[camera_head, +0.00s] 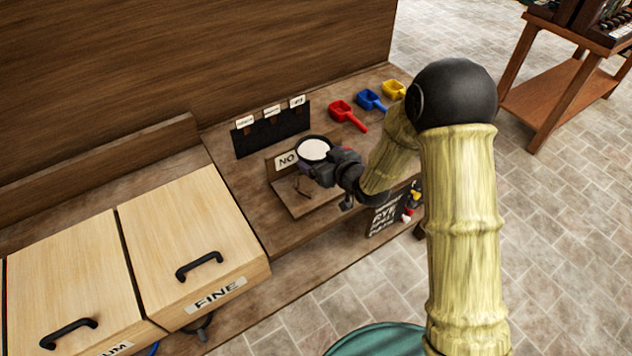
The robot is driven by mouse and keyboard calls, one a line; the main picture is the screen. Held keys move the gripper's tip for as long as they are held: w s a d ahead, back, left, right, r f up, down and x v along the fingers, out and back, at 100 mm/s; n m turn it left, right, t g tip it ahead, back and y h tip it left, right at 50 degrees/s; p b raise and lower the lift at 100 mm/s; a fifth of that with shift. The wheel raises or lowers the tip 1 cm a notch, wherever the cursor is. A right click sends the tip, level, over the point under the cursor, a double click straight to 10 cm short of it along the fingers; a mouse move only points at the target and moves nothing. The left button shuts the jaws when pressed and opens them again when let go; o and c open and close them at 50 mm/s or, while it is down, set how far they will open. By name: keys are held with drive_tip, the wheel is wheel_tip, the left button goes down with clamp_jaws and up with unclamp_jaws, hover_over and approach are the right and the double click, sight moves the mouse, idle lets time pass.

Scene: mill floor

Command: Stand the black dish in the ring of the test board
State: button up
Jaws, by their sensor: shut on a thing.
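The black dish (314,149) shows as a dark round rim around a white middle. My gripper (318,174) is shut on the dish at its near right side. The dish is over the far part of the test board (305,207), a small brown board with a raised back and a label reading "NO". The gripper and dish cover part of the board. The ring is hidden or too small to make out, and I cannot tell whether the dish touches the board.
A black holder (272,134) with white tags stands behind the board. Red (347,115), blue (371,100) and yellow (394,90) scoops lie at the back right. Wooden bins with black handles, one marked "FINE" (215,295), stand at left. A dark sign (384,218) hangs at the bench's front.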

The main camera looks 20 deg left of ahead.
hover_over(321, 191)
wheel_tip(321, 191, down, 6)
drive_tip(key=shift+w+a+r, duration=0.1)
drive_tip(key=shift+r, duration=0.05)
wheel_tip(321, 191, down, 4)
drive_tip(key=shift+f+p, duration=0.1)
drive_tip(key=shift+p, duration=0.4)
drive_tip(key=shift+f+b, duration=0.3)
drive_tip(key=shift+b, duration=0.1)
drive_tip(key=shift+f+b, duration=0.3)
